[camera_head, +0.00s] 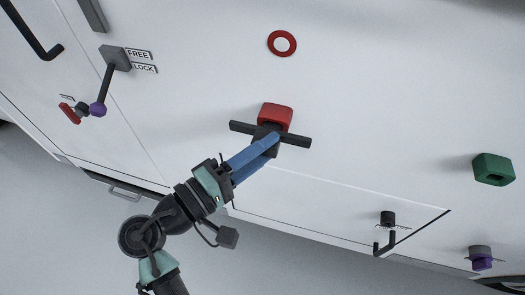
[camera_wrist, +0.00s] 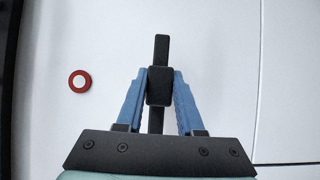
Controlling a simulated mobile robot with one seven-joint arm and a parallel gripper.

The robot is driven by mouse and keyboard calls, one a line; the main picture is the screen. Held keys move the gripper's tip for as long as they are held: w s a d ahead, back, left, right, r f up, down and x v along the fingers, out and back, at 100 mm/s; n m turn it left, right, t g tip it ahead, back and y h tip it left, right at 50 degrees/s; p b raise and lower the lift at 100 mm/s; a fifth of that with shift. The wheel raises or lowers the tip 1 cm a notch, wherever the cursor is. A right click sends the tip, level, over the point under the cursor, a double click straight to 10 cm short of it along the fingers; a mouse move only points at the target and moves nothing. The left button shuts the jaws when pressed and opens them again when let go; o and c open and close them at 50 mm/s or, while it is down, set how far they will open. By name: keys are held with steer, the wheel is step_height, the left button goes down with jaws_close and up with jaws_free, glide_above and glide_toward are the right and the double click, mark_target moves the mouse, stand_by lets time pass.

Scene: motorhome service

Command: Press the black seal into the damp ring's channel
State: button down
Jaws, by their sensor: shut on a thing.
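A red ring (camera_head: 282,43) with a pale centre is on the white wall, above my gripper (camera_head: 271,141). It also shows at the left in the wrist view (camera_wrist: 80,81). I cannot tell whether it is damp, and no black seal is recognisable in it. My gripper's blue fingers (camera_wrist: 159,82) are shut on the middle block of a black crossbar piece (camera_wrist: 162,48). In the head view this black crossbar (camera_head: 241,128) lies in front of a red block (camera_head: 276,114) on the wall. Whether they touch is hidden.
At the upper left is a lever (camera_head: 107,82) with FREE and LOCK labels, and a red handle (camera_head: 69,114) nearby. A black crank (camera_head: 387,233) sits low. Wall around the ring is clear.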

steer(key=shift+w+d, duration=0.15)
steer(key=shift+w, duration=0.35)
steer(key=shift+c, duration=2.3)
jaws_free()
